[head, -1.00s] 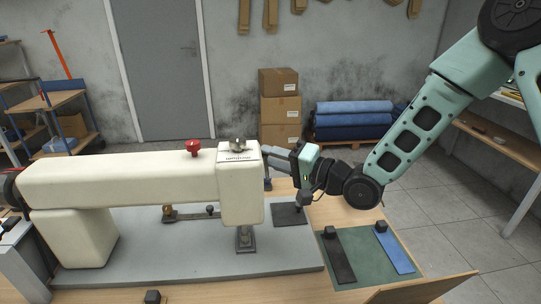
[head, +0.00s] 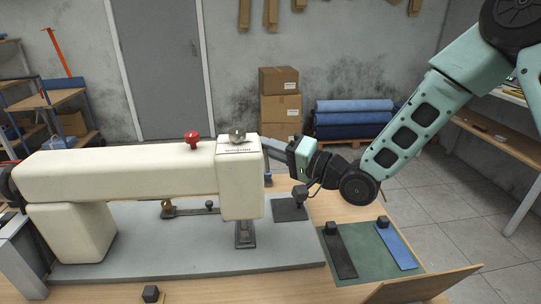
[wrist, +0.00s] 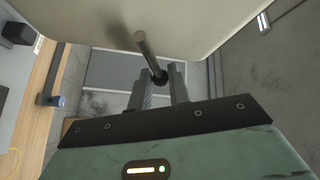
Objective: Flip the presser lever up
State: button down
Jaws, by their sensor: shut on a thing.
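The cream sewing machine (head: 120,177) stands on a grey bed, with its head (head: 240,190) at the right end. The presser foot (head: 245,235) is under the head. My gripper (head: 266,146) reaches in from the right, with its fingertips beside the upper right side of the head and partly hidden behind it. In the wrist view, my gripper (wrist: 160,84) is shut on the dark end of the presser lever (wrist: 150,57), a slim metal rod close to the cream housing (wrist: 200,25). The lever is hidden in the head view.
A dark pad (head: 290,208) lies on the bed right of the head. A green mat (head: 365,262) holds a black strip (head: 340,257) and a blue strip (head: 397,248), each with a dark block. A red knob (head: 192,138) tops the machine arm.

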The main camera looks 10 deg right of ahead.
jog(key=c, duration=1.6)
grip_release()
jog(key=shift+o, duration=0.2)
jog(key=shift+d, duration=0.1)
jog(key=p+v, duration=0.4)
jog(key=v, duration=1.3)
jog(key=shift+s+p, duration=0.15)
jog(key=shift+p, duration=0.2)
jog(key=shift+d, duration=0.1)
